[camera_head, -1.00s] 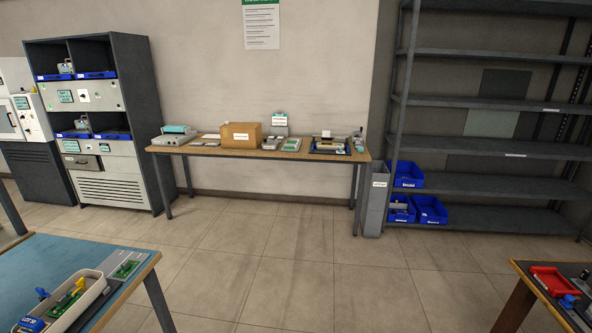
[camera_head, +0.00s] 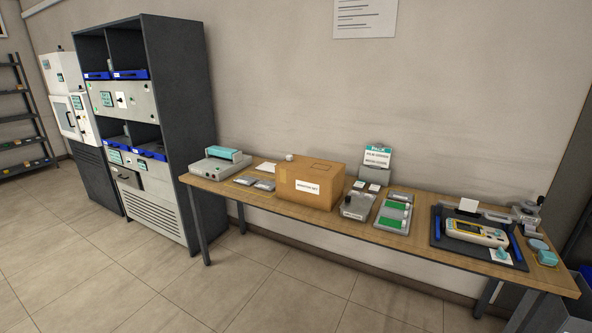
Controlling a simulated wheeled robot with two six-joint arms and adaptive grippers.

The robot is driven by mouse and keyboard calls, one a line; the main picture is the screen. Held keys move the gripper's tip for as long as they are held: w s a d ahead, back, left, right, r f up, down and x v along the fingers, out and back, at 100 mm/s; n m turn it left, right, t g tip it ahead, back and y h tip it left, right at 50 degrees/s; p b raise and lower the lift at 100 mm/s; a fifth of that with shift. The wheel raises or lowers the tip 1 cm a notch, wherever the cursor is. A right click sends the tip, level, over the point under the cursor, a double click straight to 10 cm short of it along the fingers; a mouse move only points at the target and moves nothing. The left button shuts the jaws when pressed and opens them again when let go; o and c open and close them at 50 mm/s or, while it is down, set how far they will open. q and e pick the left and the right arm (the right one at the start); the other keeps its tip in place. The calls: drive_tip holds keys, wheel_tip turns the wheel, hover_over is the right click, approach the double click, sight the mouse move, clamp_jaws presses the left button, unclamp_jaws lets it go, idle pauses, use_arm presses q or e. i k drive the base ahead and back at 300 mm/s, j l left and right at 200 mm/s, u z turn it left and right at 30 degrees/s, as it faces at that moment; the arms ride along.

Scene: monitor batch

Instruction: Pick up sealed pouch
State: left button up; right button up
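Two small flat grey packets, a left one (camera_head: 245,180) and a right one (camera_head: 264,184), lie on the wooden table (camera_head: 226,189) between the teal-topped machine and the cardboard box. They look like pouches, but I cannot tell whether either is sealed. Neither of my grippers is in view.
The teal-topped grey machine (camera_head: 221,162) stands at the table's left end. The cardboard box (camera_head: 310,182) is right of the packets. Trays and a yellow-and-white device (camera_head: 476,232) fill the right side. A dark cabinet (camera_head: 173,120) stands left. The floor (camera_head: 240,285) in front is clear.

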sight(265, 185)
drive_tip(key=i+j+u, duration=0.3)
drive_tip(key=i, duration=0.65)
drive_tip(key=i+l+u, duration=0.1)
drive_tip(key=i+u, duration=0.2)
drive_tip(key=i, duration=0.65)
